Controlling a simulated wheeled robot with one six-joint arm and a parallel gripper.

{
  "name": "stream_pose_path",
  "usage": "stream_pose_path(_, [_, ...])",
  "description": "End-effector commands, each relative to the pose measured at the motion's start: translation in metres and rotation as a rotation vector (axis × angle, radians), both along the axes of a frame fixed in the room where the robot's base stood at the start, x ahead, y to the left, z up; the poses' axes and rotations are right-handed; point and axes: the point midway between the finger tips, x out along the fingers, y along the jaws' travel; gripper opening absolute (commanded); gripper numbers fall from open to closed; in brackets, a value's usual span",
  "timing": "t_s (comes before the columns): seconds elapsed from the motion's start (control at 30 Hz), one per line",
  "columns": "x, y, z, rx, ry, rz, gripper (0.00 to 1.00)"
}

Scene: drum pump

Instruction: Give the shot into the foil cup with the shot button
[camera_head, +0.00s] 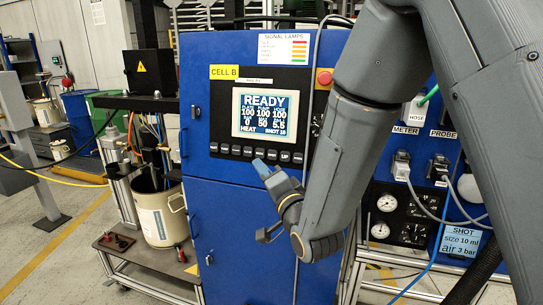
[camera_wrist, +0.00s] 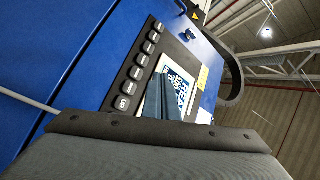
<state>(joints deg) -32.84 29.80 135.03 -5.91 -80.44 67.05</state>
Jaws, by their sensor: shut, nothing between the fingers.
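The blue control cabinet (camera_head: 225,215) carries a screen (camera_head: 265,114) reading READY, with HEAT and SHOT 10 at its bottom. A row of dark buttons (camera_head: 236,150) runs below the screen. One button (camera_head: 285,156) near the right end reads UP; the other labels are too small to read. The row also shows in the wrist view (camera_wrist: 147,47). My gripper (camera_head: 262,167) is shut and empty, its blue-grey fingertips just in front of or below the row; I cannot tell whether they touch a button. In the wrist view the fingers (camera_wrist: 160,97) overlap the screen. I cannot make out the foil cup.
A beige drum (camera_head: 160,215) stands on a low platform left of the cabinet. A red emergency button (camera_head: 324,77) sits right of the screen. Gauges, hoses and a SHOT size 10 ml sign (camera_head: 461,240) are at the right. Floor is free at front left.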

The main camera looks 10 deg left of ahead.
Motion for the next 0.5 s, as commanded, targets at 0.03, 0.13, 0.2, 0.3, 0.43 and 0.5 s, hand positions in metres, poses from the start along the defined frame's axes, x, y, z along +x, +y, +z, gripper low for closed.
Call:
stream_pose_path(0.03, [0.003, -0.001, -0.001, 0.0, 0.0, -0.001, 0.0])
stream_pose_path(0.13, [0.011, -0.002, -0.003, -0.001, 0.0, -0.002, 0.0])
stream_pose_path(0.2, [0.019, -0.002, -0.004, 0.0, -0.001, -0.002, 0.0])
stream_pose_path(0.3, [0.032, -0.004, -0.007, -0.002, -0.001, -0.004, 0.0])
stream_pose_path(0.43, [0.049, -0.004, -0.01, -0.001, 0.0, -0.002, 0.0])
stream_pose_path(0.5, [0.058, -0.006, -0.012, -0.001, 0.0, -0.004, 0.0])
